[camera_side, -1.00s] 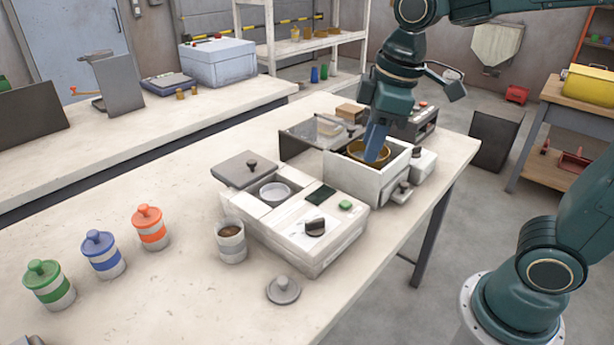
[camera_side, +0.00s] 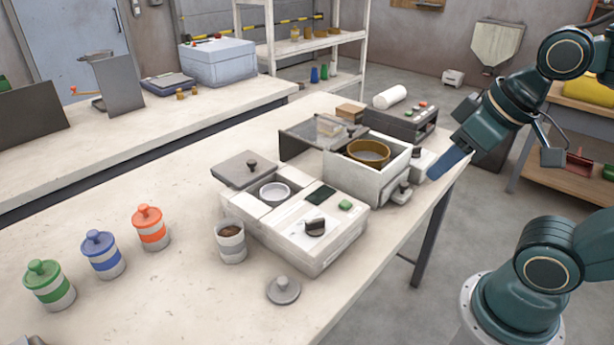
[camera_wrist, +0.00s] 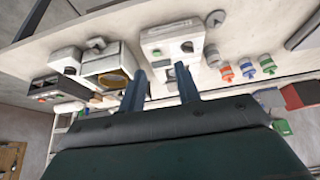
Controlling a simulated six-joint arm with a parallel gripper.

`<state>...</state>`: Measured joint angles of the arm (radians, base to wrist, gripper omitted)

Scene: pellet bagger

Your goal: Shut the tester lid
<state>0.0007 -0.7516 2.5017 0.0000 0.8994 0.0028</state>
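A white box (camera_side: 365,184) on the bench holds a brown-rimmed bowl (camera_side: 368,152). A dark-framed see-through lid (camera_side: 308,133) stands open at its left. In front is a white unit (camera_side: 312,240) with a screen, green button and dark knob. I cannot tell for sure which unit is the tester. My gripper (camera_side: 434,174) is right of the box, by the bench edge, touching neither lid. In the wrist view its fingers (camera_wrist: 160,74) are apart with nothing between them.
A cup of pellets (camera_side: 231,242) and a loose grey lid (camera_side: 283,290) sit by the front unit. Green, blue and orange lidded jars (camera_side: 151,229) stand left. A dark control box (camera_side: 405,122) and white roll (camera_side: 389,96) are behind.

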